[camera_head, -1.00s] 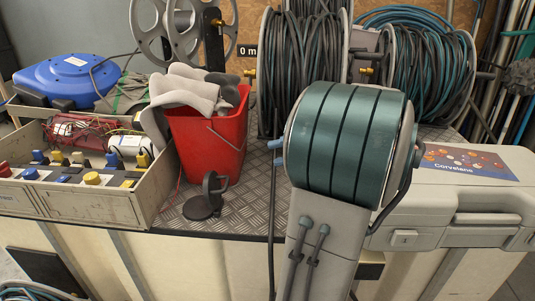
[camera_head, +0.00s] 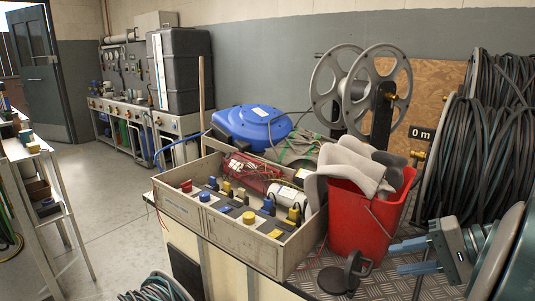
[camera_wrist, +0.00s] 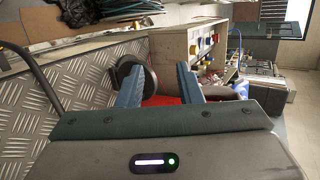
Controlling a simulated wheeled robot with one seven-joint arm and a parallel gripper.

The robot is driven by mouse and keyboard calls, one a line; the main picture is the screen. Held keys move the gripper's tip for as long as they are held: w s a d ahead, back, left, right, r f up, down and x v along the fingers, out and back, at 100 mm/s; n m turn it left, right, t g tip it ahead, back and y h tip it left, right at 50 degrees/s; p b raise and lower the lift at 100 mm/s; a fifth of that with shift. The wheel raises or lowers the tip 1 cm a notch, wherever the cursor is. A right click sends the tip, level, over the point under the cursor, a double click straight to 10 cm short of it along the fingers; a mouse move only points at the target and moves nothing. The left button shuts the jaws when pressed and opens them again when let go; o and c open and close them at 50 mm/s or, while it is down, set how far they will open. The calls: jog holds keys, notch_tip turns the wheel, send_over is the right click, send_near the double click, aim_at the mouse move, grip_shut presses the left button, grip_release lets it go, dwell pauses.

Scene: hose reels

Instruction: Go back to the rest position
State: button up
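My gripper (camera_head: 397,258) is at the lower right of the head view, with its two blue fingers apart and pointing left. Nothing shows between the fingertips. The wrist view shows both blue fingers (camera_wrist: 158,72) spread, with a bit of red behind them. In the head view, the gripper is right of the small black round stand (camera_head: 345,275) and in front of the red bucket (camera_head: 365,222). Grey gloves or cloths (camera_head: 352,165) hang over the bucket's rim. Part of my arm is cut off at the right edge.
A wooden crate (camera_head: 180,210) of plugs and connectors stands left of the bucket on the tread-plate bench. A blue reel (camera_head: 250,122), an empty grey reel (camera_head: 335,85) and hose coils (camera_head: 490,145) stand behind. Open floor (camera_head: 125,195) lies left, beside a shelf rack (camera_head: 45,195).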

jog(key=s+a+r+n+g+h+p, duration=0.1)
jog(key=s+a+r+n+h+p, duration=0.2)
jog(key=a+r+h+p, duration=0.2)
jog(key=s+a+r+n+g+h+p, duration=0.2)
jog(key=s+a+r+n+h+p, duration=0.2)
jog(key=a+p, duration=0.6)
jog(key=shift+s+a+r+h+p, duration=0.25)
jog(key=shift+r+h+p, duration=0.2)
jog(key=shift+p, duration=1.1)
jog(key=shift+f, duration=0.1)
